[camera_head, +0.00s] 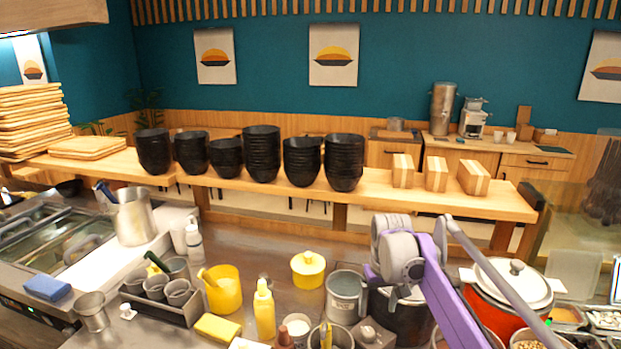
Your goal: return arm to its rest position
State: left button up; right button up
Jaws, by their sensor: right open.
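My right arm comes up from the bottom right with a purple link and grey rounded parts. My right gripper (394,262) is at the upper end of this arm, above the counter and in front of the wooden shelf. It is open, and I see nothing held in it. Its fingers are hard to make out against the grey and purple parts. It is above and in front of a dark pot (392,305), part of which it hides. My left gripper is not in view.
A grey metal pot (346,292), a yellow lidded pot (308,269) and a yellow bottle (264,310) stand left of the arm. A red pot with a white lid (513,284) is close on its right. Stacks of black bowls (262,152) and wooden blocks (436,175) line the shelf behind.

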jog(key=s+f+t, duration=0.1)
jog(key=s+t, duration=0.2)
jog(key=s, duration=1.3)
jog(key=s+f+t, duration=0.1)
jog(key=s+f, duration=0.3)
jog(key=s, duration=0.3)
jog(key=s+f+m, duration=0.1)
jog(key=s+f, duration=0.4)
jog(key=s, duration=0.2)
jog(key=shift+d+f+t, duration=0.15)
jog(key=shift+f+t, duration=0.1)
jog(key=shift+t, duration=0.15)
jog(key=shift+c, duration=0.2)
